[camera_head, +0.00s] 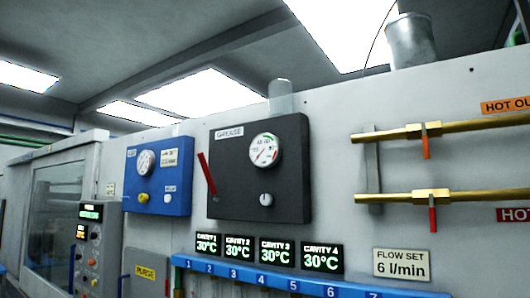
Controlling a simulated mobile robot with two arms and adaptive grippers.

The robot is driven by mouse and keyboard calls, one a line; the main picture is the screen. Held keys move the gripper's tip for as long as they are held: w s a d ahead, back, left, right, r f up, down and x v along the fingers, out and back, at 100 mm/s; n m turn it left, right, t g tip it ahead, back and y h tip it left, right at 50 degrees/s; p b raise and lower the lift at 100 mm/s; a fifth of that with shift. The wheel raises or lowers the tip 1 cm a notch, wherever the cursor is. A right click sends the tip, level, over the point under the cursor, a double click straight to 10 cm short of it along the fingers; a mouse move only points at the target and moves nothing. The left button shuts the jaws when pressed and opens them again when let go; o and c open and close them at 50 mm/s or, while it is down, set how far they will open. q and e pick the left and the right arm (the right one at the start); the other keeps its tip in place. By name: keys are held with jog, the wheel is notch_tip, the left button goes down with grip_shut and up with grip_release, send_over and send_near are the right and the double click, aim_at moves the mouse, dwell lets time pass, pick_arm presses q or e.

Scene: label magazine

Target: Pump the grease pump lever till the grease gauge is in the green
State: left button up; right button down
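The grease pump is a dark grey box (228,196) labelled "GREASE" on the machine's front wall, near the middle of the view. Its red lever (207,174) is on the box's left side, leaning with its top to the left. The round white grease gauge (264,150) is at the upper right of the box. It has a red part and a green part, but the needle is too small to read surely. A small white knob (266,200) sits below the gauge. Neither of my grippers shows in the view.
A blue panel (173,202) with a gauge and yellow knob is to the left. Cavity displays (276,252) and a blue numbered manifold (253,277) lie below.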

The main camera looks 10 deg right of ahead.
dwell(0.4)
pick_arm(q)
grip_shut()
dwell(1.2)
